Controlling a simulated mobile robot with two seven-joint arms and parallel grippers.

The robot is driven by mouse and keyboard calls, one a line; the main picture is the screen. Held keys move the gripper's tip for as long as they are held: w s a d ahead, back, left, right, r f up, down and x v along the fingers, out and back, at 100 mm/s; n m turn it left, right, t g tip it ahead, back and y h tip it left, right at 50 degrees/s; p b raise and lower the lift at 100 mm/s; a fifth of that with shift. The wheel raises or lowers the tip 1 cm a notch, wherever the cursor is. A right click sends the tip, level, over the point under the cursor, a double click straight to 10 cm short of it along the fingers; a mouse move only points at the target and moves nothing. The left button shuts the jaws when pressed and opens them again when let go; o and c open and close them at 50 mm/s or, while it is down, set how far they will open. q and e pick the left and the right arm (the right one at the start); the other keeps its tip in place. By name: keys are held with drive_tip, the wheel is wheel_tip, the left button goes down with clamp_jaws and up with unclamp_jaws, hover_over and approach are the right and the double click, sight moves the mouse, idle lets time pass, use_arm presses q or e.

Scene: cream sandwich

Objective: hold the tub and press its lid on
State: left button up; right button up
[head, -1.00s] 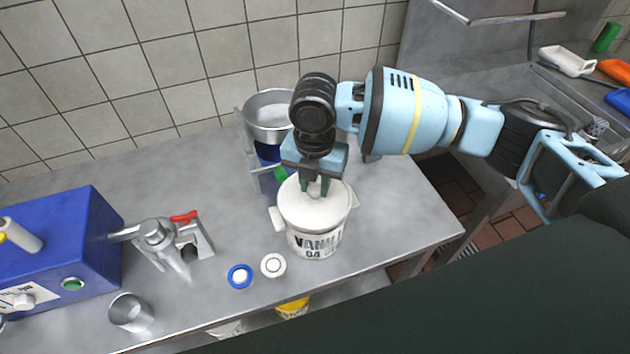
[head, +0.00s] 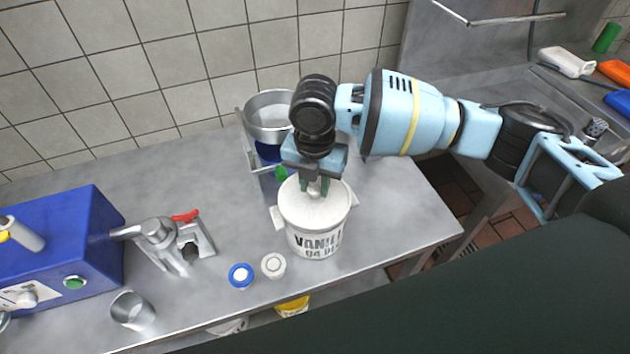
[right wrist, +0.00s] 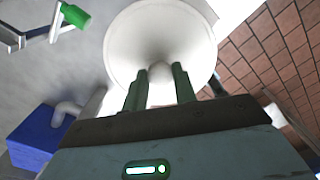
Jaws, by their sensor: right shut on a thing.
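The white tub (head: 315,243), with dark lettering on its side, stands upright on the steel counter. Its white lid (head: 305,208) lies on top of the tub. My right gripper (head: 314,188) points down over the lid and is shut on the lid's knob. In the right wrist view the fingers close around the knob (right wrist: 160,74) in the middle of the pale lid (right wrist: 185,40). I cannot tell whether the lid's edge is fully down all round. My left gripper is not in view.
A steel pot (head: 269,115) on a stand is behind the tub. A blue machine (head: 70,245) with a steel spout and a steel cup (head: 132,311) are at left. Two small round pieces, one blue-rimmed (head: 241,275) and one white (head: 273,265), lie in front. The counter's right end is clear.

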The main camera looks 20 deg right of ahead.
idle(0.4)
drive_tip(key=o, duration=1.5)
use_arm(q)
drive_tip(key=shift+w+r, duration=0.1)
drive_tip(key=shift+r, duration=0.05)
use_arm(e)
drive_tip(key=shift+r, duration=0.1)
drive_tip(key=shift+r+p, duration=1)
drive_tip(key=shift+r, duration=1.1)
drive_tip(key=shift+r+p, duration=0.4)
drive_tip(key=shift+r, duration=0.9)
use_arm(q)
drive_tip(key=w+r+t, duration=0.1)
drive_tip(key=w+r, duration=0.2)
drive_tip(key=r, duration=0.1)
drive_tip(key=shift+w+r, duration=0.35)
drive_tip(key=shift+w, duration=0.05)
